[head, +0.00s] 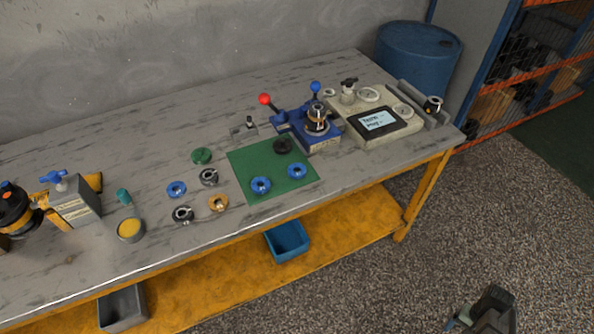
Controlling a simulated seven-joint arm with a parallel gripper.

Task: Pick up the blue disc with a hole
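Three blue discs with holes show in the head view. One blue disc (177,189) lies on the bare grey table, left of the green mat. A second blue disc (261,186) and a third blue disc (297,172) lie on the green mat (270,165). My gripper (484,314) is at the bottom right edge, over the floor and well away from the table and the discs. It is partly cut off, and its fingers are not clear enough to tell whether it is open or shut.
Beside the mat lie a green disc (202,156), metal rings (209,177) and an orange ring (218,203). A blue fixture (316,130) with levers and a beige device (377,122) stand right of the mat. A yellow-filled cup (130,230) stands left.

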